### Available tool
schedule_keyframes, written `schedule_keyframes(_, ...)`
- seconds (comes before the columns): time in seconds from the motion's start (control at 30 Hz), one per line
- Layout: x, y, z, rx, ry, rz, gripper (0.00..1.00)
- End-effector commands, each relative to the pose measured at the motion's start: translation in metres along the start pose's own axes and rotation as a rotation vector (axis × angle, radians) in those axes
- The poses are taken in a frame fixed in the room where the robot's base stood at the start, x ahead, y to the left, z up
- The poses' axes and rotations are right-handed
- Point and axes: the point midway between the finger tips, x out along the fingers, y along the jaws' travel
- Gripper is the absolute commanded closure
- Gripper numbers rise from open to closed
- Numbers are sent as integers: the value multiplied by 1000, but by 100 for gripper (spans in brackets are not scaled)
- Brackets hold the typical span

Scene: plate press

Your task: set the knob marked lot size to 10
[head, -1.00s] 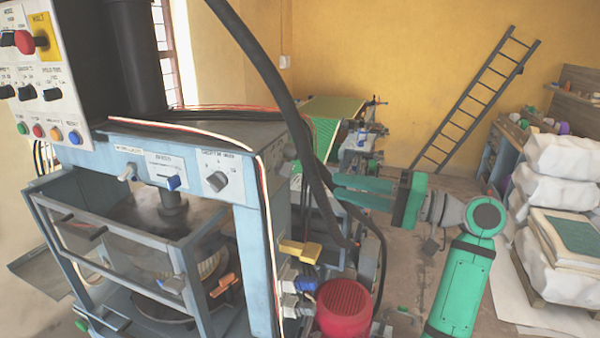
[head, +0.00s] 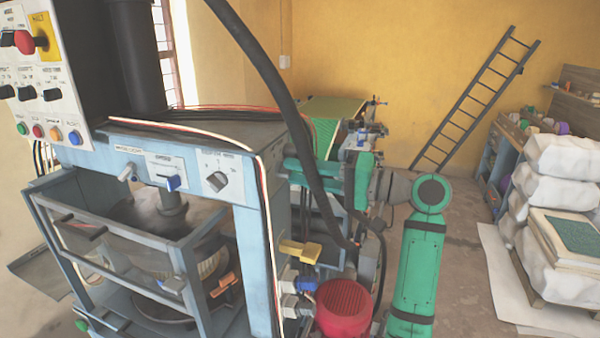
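The press front carries a dark grey rotary knob (head: 217,181) on a white plate, its label too small to read surely. Left of it are a blue-handled control (head: 173,182) and a small lever (head: 127,172). The upper-left panel has several black knobs, including one at its lower right (head: 53,95). I cannot tell which knob is marked lot size or read any setting. My green gripper (head: 297,168) points left beside the press's right side, right of the grey knob and apart from it. A black hose crosses in front, and the finger gap is not clear.
The thick black hose (head: 283,100) hangs between the press and my arm. A yellow handle (head: 300,249) and a red motor cover (head: 345,308) stick out below. Wrapped stacks (head: 565,165) stand right; floor between is fairly clear.

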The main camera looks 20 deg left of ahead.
Motion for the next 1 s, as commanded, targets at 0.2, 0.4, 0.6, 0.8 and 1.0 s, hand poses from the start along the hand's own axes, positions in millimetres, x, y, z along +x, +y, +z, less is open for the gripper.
schedule_keyframes(0.2, 4, 0, 0, 0, 1, 0, 71)
schedule_keyframes(0.4, 3, 0, 0, 0, 1, 0, 88)
schedule_keyframes(0.6, 3, 0, 0, 0, 1, 0, 100)
schedule_keyframes(0.8, 3, 0, 0, -23, 1, 0, 100)
schedule_keyframes(1.0, 3, 0, 0, -111, 1, 1, 100)
